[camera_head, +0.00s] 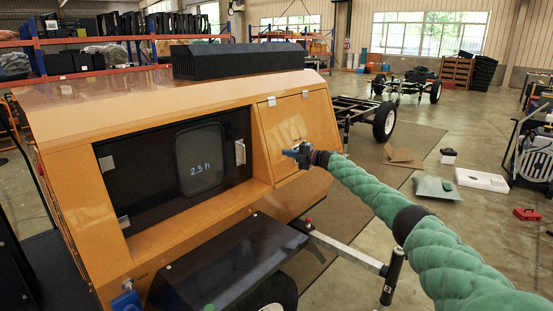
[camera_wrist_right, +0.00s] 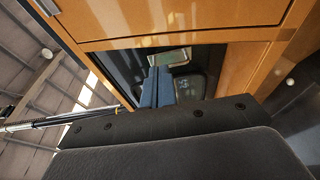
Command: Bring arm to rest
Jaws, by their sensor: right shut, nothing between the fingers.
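My right arm, in a green padded sleeve, reaches in from the lower right of the head view. Its gripper (camera_head: 298,153) is shut and empty, in front of the right part of the orange light tower housing (camera_head: 190,108). In the right wrist view the two blue fingers (camera_wrist_right: 157,88) lie together, with the dark panel and its window behind them. I see no contact between the gripper and the housing.
The dark panel (camera_head: 140,165) has a window (camera_head: 198,160) marked "2.5 h". A closed orange door (camera_head: 290,132) is beside it. A black fender (camera_head: 225,262) and a grey drawbar (camera_head: 345,250) stick out below.

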